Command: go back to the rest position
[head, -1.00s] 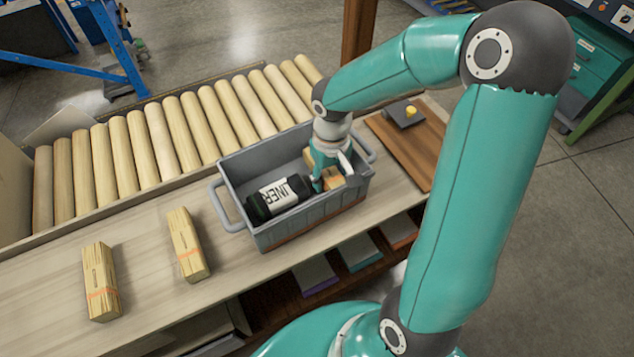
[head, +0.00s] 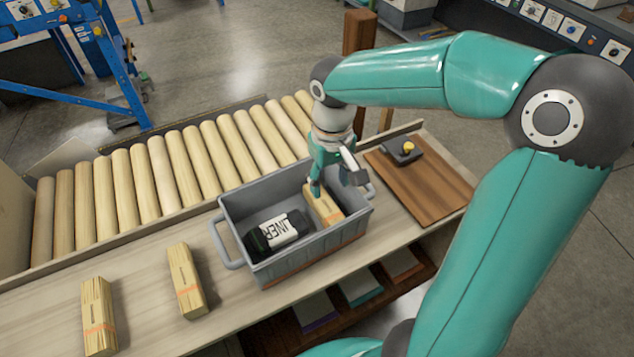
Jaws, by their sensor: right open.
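My right gripper (head: 336,180) is open above the right end of the grey crate (head: 305,249). Its fingers are over a wooden block bundle (head: 325,208) that lies in the crate. Whether a finger still touches the bundle I cannot tell. A black roll with a white "LINER" label (head: 279,231) lies in the crate to the left of the bundle. My left gripper is not in the head view.
Two more wooden bundles (head: 186,282) (head: 98,318) lie on the pale bench (head: 150,300) left of the crate. A roller row (head: 160,178) runs behind. A brown board (head: 425,186) with a dark, yellow-knobbed device (head: 402,151) is at right.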

